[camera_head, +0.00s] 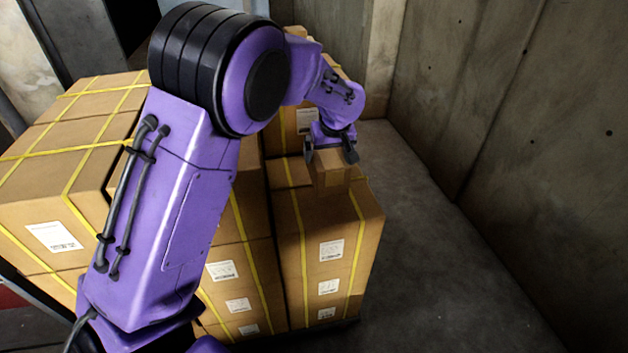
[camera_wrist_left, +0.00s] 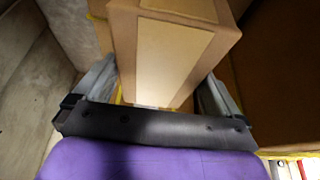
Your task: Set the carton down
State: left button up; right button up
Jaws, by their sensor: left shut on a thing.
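My left arm reaches in across the middle of the head view. Its gripper (camera_head: 331,156) is shut on a small brown carton (camera_head: 332,178), one finger on each side. The carton is at the top of a strapped stack of boxes (camera_head: 300,240); I cannot tell whether it touches the stack. In the left wrist view the carton (camera_wrist_left: 205,12) stands between the two fingers of the gripper (camera_wrist_left: 155,95), with a paler panel on its near face. My right gripper is in neither view.
A large stack of boxes with yellow straps (camera_head: 45,190) stands at the left, partly behind my arm. More boxes (camera_head: 283,132) stand behind the carton. A concrete wall (camera_head: 530,130) rises at the right. The grey floor (camera_head: 430,270) between the stack and wall is clear.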

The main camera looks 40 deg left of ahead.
aim_at(333, 163)
pick_arm(q)
notch_tip(333, 163, down, 8)
jog(key=p, duration=0.2)
jog(key=shift+f+p, duration=0.2)
jog(key=shift+p, duration=0.1)
jog(key=shift+f, duration=0.45)
jog(key=shift+w, duration=0.1)
jog(key=o, duration=1.6)
jog(key=shift+d+f, duration=0.1)
jog(key=shift+o, duration=0.2)
jog(key=b+v, duration=0.3)
jog(key=v, duration=0.9)
